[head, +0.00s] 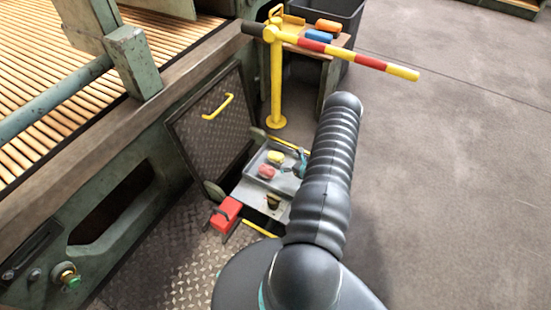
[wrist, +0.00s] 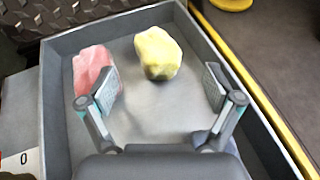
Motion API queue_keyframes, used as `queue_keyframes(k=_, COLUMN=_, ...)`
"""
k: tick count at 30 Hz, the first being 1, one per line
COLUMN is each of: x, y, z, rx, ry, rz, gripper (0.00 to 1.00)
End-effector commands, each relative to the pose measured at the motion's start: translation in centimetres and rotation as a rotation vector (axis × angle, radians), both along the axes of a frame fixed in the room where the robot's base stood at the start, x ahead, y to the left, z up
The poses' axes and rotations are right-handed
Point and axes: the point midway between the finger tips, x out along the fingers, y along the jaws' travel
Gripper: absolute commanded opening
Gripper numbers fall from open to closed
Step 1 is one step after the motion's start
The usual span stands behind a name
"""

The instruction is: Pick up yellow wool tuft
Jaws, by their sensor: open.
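The yellow wool tuft (wrist: 158,53) lies in a grey tray (wrist: 150,116), near its far wall in the wrist view. It also shows small in the head view (head: 275,157). A pink wool tuft (wrist: 91,66) lies to its left, partly hidden by my left finger. My gripper (wrist: 160,88) is open and empty over the tray, with the yellow tuft ahead of and roughly between the fingertips. The left fingertip is close to the pink tuft; I cannot tell whether they touch. In the head view my arm hides most of the gripper.
A red box (head: 226,214) stands left of the tray. A yellow post (head: 277,85) with a red and yellow barrier arm (head: 345,57) rises behind it. An open hatch panel (head: 212,120) with a yellow handle leans at the left. Open floor (head: 450,160) lies to the right.

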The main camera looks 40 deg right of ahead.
Motion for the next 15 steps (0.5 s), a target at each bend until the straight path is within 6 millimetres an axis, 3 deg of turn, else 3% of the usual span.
queue_keyframes(k=5, x=1.0, y=0.2, z=-0.4, rx=0.000, ry=0.001, rz=0.002, gripper=0.90)
queue_keyframes(k=15, x=4.8, y=0.6, z=-1.9, rx=0.000, ry=0.001, rz=0.002, gripper=0.90)
